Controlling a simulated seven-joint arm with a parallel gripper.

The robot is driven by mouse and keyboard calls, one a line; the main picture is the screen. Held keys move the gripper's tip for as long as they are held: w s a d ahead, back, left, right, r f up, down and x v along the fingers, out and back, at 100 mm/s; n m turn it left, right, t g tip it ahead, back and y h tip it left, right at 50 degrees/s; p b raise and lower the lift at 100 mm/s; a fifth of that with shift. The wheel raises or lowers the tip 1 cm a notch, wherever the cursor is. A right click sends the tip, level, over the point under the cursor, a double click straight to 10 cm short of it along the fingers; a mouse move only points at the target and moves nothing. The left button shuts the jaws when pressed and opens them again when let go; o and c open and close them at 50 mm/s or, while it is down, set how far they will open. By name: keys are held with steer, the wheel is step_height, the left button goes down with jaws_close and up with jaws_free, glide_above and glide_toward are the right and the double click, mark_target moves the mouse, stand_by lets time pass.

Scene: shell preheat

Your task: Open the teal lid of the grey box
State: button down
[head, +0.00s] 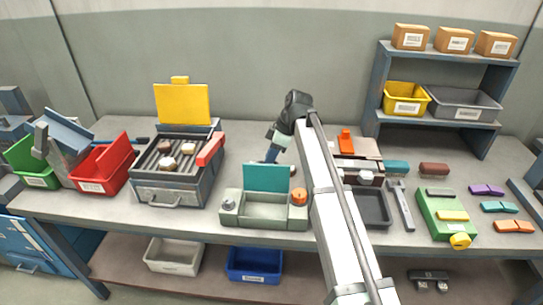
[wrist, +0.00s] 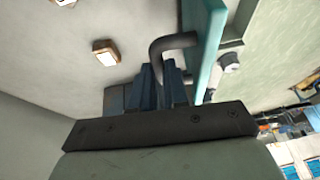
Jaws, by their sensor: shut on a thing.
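The grey box (head: 265,211) stands near the table's front edge, with its inside showing. Its teal lid (head: 266,178) stands raised, about upright, at the back of the box. In the wrist view the lid (wrist: 207,45) is seen nearly edge-on, with a dark bent handle (wrist: 170,44) on its face. My gripper (head: 271,156) is just behind the lid's top edge. In the wrist view its blue fingers (wrist: 163,88) are shut on the handle. The fingertips are partly hidden in the head view.
A grey knob (head: 228,205) and an orange knob (head: 299,196) flank the box. A grill with a raised yellow lid (head: 182,104) stands to the left. A dark tray (head: 371,207) lies to the right, partly behind my arm. Bare table shows between grill and box.

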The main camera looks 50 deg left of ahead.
steer(key=shift+d+r, duration=0.1)
steer(key=c, duration=1.1)
jaws_free()
steer(key=v, duration=1.3)
steer(key=shift+d+r, duration=0.15)
steer(key=shift+r, duration=0.25)
steer(key=shift+f, duration=0.1)
